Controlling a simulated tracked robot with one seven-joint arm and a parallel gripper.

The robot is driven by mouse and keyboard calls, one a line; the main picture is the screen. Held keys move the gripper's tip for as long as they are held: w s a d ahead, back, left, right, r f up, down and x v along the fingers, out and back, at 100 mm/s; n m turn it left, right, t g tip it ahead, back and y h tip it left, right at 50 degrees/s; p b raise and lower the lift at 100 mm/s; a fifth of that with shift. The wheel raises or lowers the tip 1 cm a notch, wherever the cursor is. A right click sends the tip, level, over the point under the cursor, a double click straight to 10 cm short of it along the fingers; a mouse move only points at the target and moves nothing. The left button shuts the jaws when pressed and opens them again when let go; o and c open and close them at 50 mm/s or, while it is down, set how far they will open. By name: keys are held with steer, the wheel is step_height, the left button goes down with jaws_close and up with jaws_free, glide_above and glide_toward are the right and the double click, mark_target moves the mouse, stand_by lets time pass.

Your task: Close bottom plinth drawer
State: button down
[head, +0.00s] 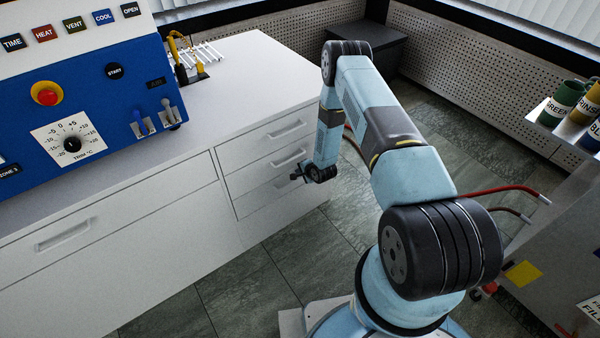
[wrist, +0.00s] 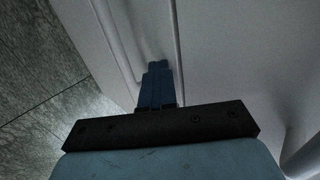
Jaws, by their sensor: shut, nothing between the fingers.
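The white plinth under the bench carries a stack of three drawers. The bottom drawer (head: 258,203) is the lowest front, and it looks about flush with the fronts above it; I cannot make out a gap. My gripper (head: 296,177) is in front of that drawer near its handle, partly covering the front. In the wrist view my gripper (wrist: 158,66) has its blue fingers together, with nothing between them. The fingertips are close to a white panel (wrist: 205,55) with long grooves; I cannot tell whether they touch it.
The upper drawer (head: 262,142) and middle drawer (head: 255,168) look shut. A wide drawer (head: 120,225) is at the left. The blue press panel (head: 115,95) stands on the worktop (head: 235,75). Dark floor tiles (head: 240,290) are clear before the cabinet. A shelf with cans (head: 563,100) is at the right.

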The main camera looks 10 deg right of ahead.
steer(key=s+d+f+v, duration=0.1)
steer(key=s+f+v, duration=0.1)
steer(key=v, duration=1.1)
steer(key=w+d+r+n+g+h, duration=0.1)
steer(key=w+d+r+n, duration=0.15)
steer(key=r, duration=0.85)
steer(key=w+d+r+n+h, duration=0.15)
steer(key=w+r, duration=0.25)
steer(key=r, duration=0.6)
steer(key=s+d+r+n+h, duration=0.1)
steer(key=s+r+n, duration=0.1)
steer(key=r, duration=0.8)
steer(key=s+d+r+n+h, duration=0.1)
steer(key=s+r, duration=0.1)
steer(key=r, duration=0.8)
steer(key=s+r+n+g, duration=0.1)
steer(key=s+r+n, duration=0.1)
steer(key=s+r, duration=1.45)
steer(key=s+r+n, duration=0.1)
steer(key=s+r, duration=0.2)
steer(key=s, duration=0.3)
steer(key=s+r+n, duration=0.1)
steer(key=s+r, duration=0.1)
steer(key=s, duration=0.4)
steer(key=s+a+r+n, duration=0.1)
steer(key=s+r, duration=0.2)
steer(key=s, duration=0.4)
steer(key=shift+r+n+g, duration=0.3)
steer(key=shift+r+g, duration=0.05)
steer(key=shift+g, duration=0.05)
